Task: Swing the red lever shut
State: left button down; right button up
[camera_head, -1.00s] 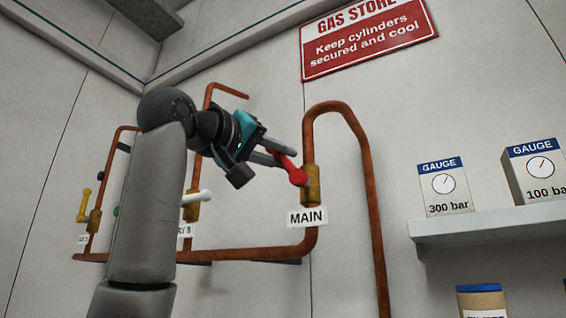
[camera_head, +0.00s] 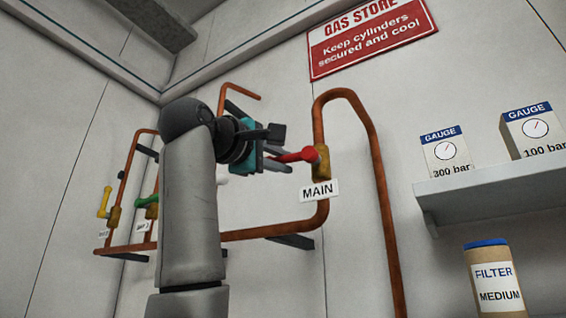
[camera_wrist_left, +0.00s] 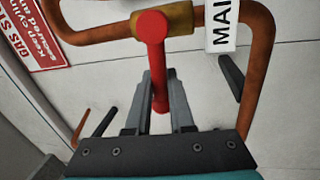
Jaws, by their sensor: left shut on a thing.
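The red lever (camera_head: 299,156) is on the brass valve (camera_head: 322,161) of the copper pipe, just above the MAIN label (camera_head: 319,191). It points left from the valve, across the upright pipe. My left gripper (camera_head: 284,160) comes in from the left and is shut on the lever's outer part. In the left wrist view the red lever (camera_wrist_left: 152,45) runs down between the two fingers of the gripper (camera_wrist_left: 161,88), with its round end at the valve body (camera_wrist_left: 178,20). My right gripper is not in view.
A yellow lever (camera_head: 104,202) and a green lever (camera_head: 146,201) are on branch pipes at left. A white handle (camera_head: 222,180) shows partly behind my arm. A shelf (camera_head: 490,190) with gauge boxes is at right, above a filter canister (camera_head: 493,280). A copper pipe loop (camera_head: 376,170) stands beside the valve.

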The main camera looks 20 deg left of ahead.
pick_arm(q)
jog(key=shift+f+n, duration=0.25)
jog(key=shift+n, duration=0.35)
jog(key=shift+f, duration=0.1)
jog(key=c, duration=0.8)
grip_release()
jog(key=shift+s+b, duration=0.15)
jog(key=shift+b, duration=0.15)
jog(key=b+v, duration=0.5)
jog(key=v, duration=1)
